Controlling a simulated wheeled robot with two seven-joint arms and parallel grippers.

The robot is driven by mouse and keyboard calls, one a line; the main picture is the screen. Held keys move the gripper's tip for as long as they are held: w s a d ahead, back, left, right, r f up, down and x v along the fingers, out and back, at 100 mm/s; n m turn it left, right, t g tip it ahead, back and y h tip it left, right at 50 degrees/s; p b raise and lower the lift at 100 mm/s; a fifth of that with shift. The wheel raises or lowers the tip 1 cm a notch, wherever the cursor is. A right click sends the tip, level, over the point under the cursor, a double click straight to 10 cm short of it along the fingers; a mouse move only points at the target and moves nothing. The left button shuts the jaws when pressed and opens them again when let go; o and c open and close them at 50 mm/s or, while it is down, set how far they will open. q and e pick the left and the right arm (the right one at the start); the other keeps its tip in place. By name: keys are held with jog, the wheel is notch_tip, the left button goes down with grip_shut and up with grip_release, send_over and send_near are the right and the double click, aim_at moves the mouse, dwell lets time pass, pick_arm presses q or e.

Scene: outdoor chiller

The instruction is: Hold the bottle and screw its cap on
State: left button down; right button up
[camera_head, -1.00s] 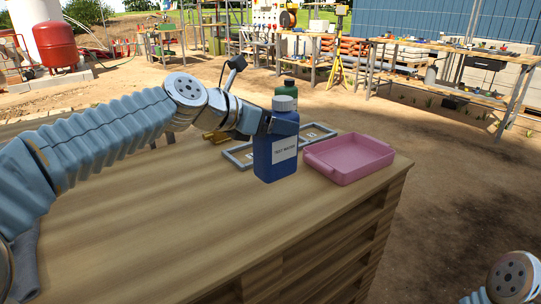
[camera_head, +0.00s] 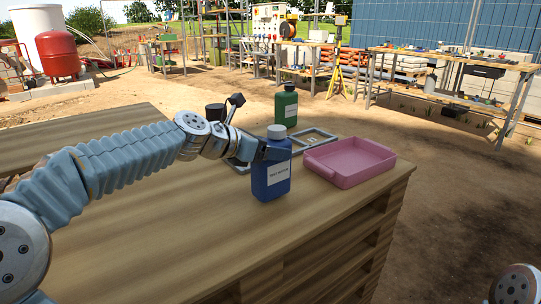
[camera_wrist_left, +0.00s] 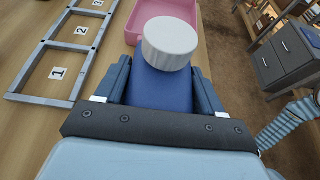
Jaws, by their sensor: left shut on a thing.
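The blue bottle (camera_head: 271,179) stands about upright over the front part of the wooden table, with a white label facing me. I cannot tell whether its base touches the table. A pale grey cap (camera_head: 277,131) sits on its top; how tightly is not visible. My left gripper (camera_head: 276,152) is shut on the upper part of the bottle. In the left wrist view the bottle (camera_wrist_left: 162,90) is between the two fingers, and the round white cap (camera_wrist_left: 170,42) is above them. My right gripper is out of view; only part of my right arm shows at the lower right.
A pink tray (camera_head: 348,180) lies right of the bottle near the table's edge. A green bottle (camera_head: 286,108) stands behind. A grey frame with numbered compartments (camera_wrist_left: 40,97) lies flat on the table, partly hidden by my left arm in the head view. The table's front is clear.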

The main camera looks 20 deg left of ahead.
pick_arm(q)
jog(key=shift+f, duration=0.3)
jog(key=shift+f, duration=0.2)
jog(key=shift+c, duration=0.7)
grip_release()
jog(key=v, duration=1.2)
jog(key=shift+r, duration=0.25)
jog(key=shift+d, duration=0.1)
